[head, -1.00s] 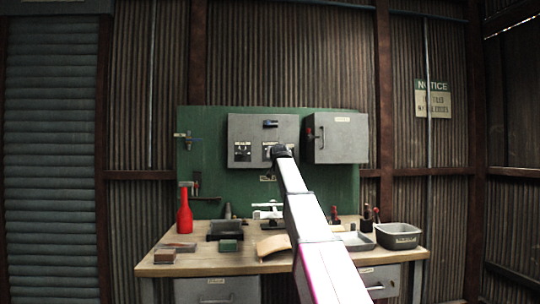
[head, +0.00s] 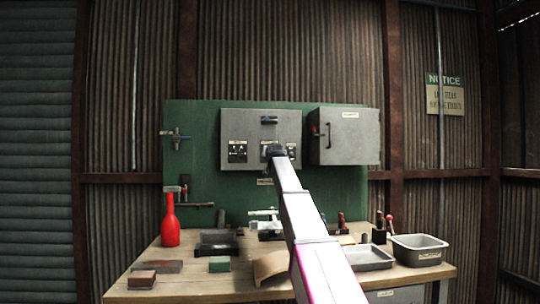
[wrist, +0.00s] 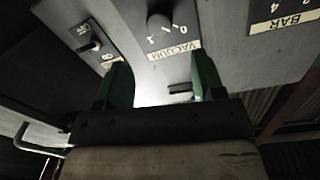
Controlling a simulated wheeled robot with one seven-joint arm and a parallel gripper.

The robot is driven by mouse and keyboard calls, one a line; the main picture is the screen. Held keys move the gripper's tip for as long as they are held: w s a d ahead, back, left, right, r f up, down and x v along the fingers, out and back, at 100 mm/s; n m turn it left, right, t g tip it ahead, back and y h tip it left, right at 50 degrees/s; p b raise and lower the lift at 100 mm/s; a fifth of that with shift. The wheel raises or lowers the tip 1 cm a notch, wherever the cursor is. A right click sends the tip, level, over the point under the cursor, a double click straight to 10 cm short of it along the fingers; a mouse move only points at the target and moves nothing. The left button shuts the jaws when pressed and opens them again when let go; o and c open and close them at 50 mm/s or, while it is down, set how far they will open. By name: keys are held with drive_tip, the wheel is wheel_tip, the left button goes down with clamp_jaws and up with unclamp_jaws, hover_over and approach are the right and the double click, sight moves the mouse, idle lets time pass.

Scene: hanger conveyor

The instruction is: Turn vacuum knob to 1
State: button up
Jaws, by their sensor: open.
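The grey control panel (head: 232,122) hangs on the green board in the head view. In the wrist view the round dark vacuum knob (wrist: 159,21) sits above the VACUUM label (wrist: 174,50), with marks 1 and 0 beside it. I cannot tell clearly which mark the knob points to. My gripper (wrist: 162,80) is open and empty, with its two green fingers below and to either side of the knob, apart from it. In the head view the end of my arm (head: 274,151) covers part of the panel's lower face, hiding the vacuum knob.
A neighbouring switch (wrist: 90,45) is on the panel to the left, and a BAR label (wrist: 291,22) to the right. A grey cabinet (head: 348,140) juts out right of the panel. The workbench (head: 190,289) below holds a red bottle (head: 170,222), trays and blocks.

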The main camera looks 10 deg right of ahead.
drive_tip(key=w, duration=0.8)
drive_tip(key=shift+w+d, duration=0.15)
drive_tip(key=shift+d, duration=0.1)
drive_tip(key=c, duration=0.9)
